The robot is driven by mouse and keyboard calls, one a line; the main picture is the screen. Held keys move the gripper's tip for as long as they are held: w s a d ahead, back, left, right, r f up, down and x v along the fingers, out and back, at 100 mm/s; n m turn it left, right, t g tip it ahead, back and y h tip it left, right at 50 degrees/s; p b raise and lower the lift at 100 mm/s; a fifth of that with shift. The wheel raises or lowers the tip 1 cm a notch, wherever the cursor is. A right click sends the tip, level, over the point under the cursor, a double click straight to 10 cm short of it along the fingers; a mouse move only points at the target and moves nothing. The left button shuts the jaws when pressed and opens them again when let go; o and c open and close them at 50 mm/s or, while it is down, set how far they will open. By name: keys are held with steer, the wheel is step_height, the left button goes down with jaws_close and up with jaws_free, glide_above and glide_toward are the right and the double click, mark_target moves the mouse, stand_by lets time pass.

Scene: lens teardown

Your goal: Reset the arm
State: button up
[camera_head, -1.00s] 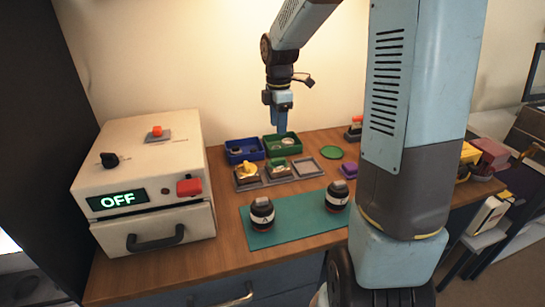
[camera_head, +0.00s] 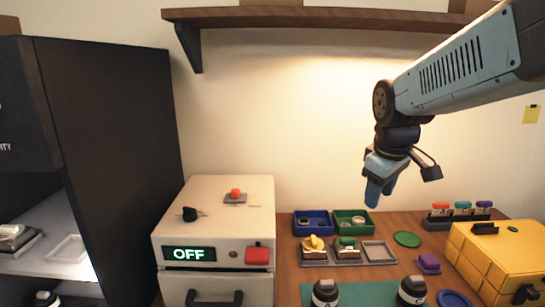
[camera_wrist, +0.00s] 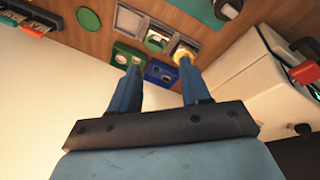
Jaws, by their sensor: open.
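My gripper (camera_head: 380,192) is in the air above the back of the workbench, tilted, with its two blue fingers pointing down. In the wrist view my gripper (camera_wrist: 162,88) shows its two fingers spread apart with nothing between them. Below it are a blue bin (camera_head: 312,222) and a green bin (camera_head: 351,222), each with small parts inside. In front of the bins stands a grey tray (camera_head: 379,252), its right compartment empty, with a yellow piece (camera_head: 313,244) and a green piece (camera_head: 347,244) in the others.
A white box machine (camera_head: 215,222) reading OFF stands left. Two dark jars (camera_head: 325,292) (camera_head: 412,289) stand on a teal mat (camera_head: 366,294). A yellow case (camera_head: 497,255) and a rack of coloured-top items (camera_head: 463,212) are right. A shelf (camera_head: 320,17) runs overhead.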

steer(key=s+r+m+t, duration=0.1)
steer(key=s+m+t, duration=0.1)
steer(key=s+m, duration=0.5)
steer(key=shift+s+d+r+y, duration=0.3)
steer(key=shift+s+y, duration=0.1)
steer(key=shift+s, duration=1.3)
